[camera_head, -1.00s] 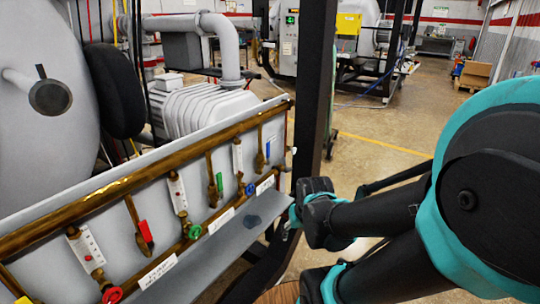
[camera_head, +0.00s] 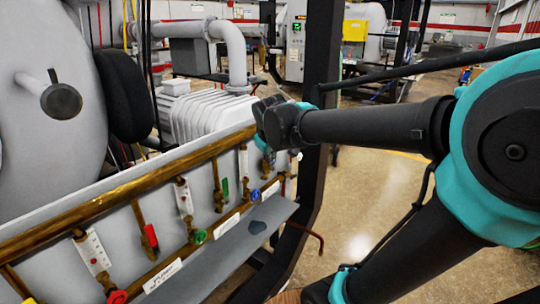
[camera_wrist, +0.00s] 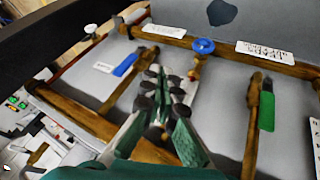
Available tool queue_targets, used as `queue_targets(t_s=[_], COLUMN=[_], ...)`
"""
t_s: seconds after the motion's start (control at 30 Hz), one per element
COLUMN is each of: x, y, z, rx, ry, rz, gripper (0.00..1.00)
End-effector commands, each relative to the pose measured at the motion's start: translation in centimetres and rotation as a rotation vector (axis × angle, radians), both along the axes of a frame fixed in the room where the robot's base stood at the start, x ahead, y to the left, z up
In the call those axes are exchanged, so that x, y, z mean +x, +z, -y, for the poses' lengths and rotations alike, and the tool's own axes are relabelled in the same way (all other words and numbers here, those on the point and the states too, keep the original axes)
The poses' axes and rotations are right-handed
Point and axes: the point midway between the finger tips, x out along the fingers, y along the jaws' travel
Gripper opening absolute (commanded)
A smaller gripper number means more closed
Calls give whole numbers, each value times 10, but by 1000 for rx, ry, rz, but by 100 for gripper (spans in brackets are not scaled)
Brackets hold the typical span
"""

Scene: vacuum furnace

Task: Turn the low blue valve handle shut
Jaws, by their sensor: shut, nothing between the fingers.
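The low blue handle is a round blue handwheel (camera_head: 255,195) on the lower brass pipe of the grey panel. It also shows in the wrist view as a blue wheel (camera_wrist: 203,46), up and right of the fingertips. My gripper (camera_wrist: 164,77) is shut and empty, over the panel between the pipes. The fingertips look apart from the wheel. In the wrist view a blue lever (camera_wrist: 125,64) lies left of the fingers, on another brass branch. In the head view my wrist blocks that part of the panel, and the fingers cannot be made out.
A green lever (camera_wrist: 267,111) is right of the fingers in the wrist view. A green wheel (camera_head: 200,236), red lever (camera_head: 151,235) and red wheel (camera_head: 118,297) sit along the panel. A grey ledge (camera_head: 230,250) runs below. A dark post (camera_head: 318,180) stands close to my arm.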

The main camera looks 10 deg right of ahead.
Motion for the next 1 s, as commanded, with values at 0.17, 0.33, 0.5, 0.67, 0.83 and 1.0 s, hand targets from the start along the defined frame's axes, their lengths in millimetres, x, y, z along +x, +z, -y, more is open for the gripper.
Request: queue_targets(t_s=[0.17,0.33,0.5,0.67,0.83,1.0], x=[15,18,18,20,32,49], y=[31,37,36,33,18,-5], z=[-18,-21,-21,-20,-19,-17], rx=[-44,-54,-53,-53,-53,-52], ry=[70,82,81,80,80,78], rz=[31,37,37,36,36,35], gripper=[0,0,0,0,0,0])
